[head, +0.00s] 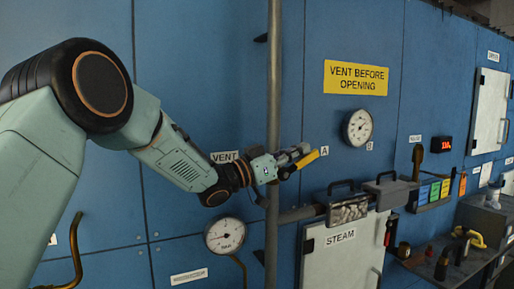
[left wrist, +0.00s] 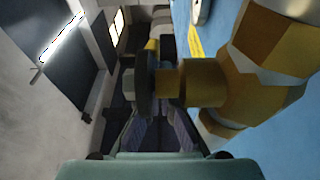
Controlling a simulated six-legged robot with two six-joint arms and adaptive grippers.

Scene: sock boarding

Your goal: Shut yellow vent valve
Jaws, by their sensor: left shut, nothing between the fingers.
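The vent valve's yellow handle (head: 308,159) shows in the head view just right of the vertical pipe, slanting up to the right. My left gripper (head: 290,157) is shut and empty, close beside the handle; I cannot tell whether they touch. A small yellow patch beyond the stem may be the handle's end. The gripper and wrist partly hide the valve in the head view. My right gripper is not in view.
The VENT label (head: 224,157) is on the blue wall (head: 200,60) behind my wrist. The vertical pipe (head: 274,80) passes close to my gripper.

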